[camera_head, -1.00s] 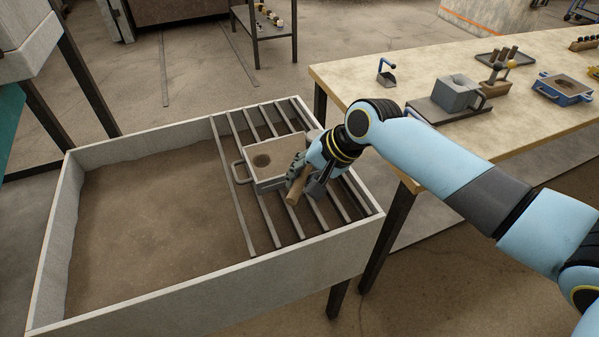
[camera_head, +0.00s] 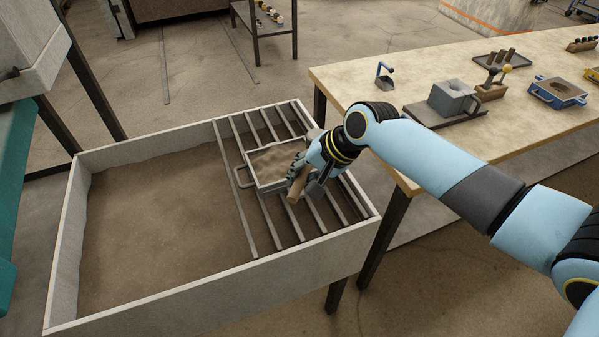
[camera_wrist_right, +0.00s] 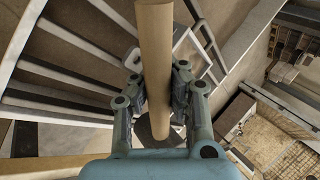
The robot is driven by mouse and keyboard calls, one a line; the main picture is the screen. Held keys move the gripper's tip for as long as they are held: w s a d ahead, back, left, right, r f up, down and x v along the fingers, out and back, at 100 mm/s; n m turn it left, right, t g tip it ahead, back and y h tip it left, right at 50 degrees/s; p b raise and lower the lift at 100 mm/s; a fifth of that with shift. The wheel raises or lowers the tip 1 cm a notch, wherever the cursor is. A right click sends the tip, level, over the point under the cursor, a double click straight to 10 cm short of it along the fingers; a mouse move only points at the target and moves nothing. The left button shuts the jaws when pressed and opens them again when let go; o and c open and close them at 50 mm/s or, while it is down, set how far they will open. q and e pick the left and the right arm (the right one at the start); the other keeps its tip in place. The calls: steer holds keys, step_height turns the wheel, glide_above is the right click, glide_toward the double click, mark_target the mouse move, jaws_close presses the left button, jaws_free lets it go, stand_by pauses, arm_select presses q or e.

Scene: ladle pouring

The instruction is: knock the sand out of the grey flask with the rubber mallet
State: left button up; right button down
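The grey flask (camera_head: 263,187), an open frame with a side handle, sits on the bars of the grate over the sand bin. Loose-looking brown sand shows inside it, with no round hole visible. My right gripper (camera_head: 303,176) is at the flask's right side, shut on the wooden handle of the mallet (camera_head: 297,190). The handle (camera_wrist_right: 156,60) runs between both fingers (camera_wrist_right: 158,92) in the right wrist view, with part of the pale flask frame (camera_wrist_right: 190,45) behind it. I cannot clearly make out the mallet's head. My left gripper is not in view.
The sand bin (camera_head: 210,293) has raised walls around the grate (camera_head: 240,200). The workbench (camera_head: 420,70) at right holds a blue scoop (camera_head: 385,76), a grey block mould (camera_head: 452,98) and a blue flask (camera_head: 558,92). A teal object (camera_head: 12,170) stands at the left edge.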

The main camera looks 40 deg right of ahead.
steer(key=shift+f, duration=0.1)
stand_by(0.3)
steer(key=shift+r+p, duration=0.2)
steer(key=shift+p, duration=0.95)
steer(key=shift+f, duration=0.15)
steer(key=shift+w, duration=0.1)
steer(key=shift+f, duration=0.15)
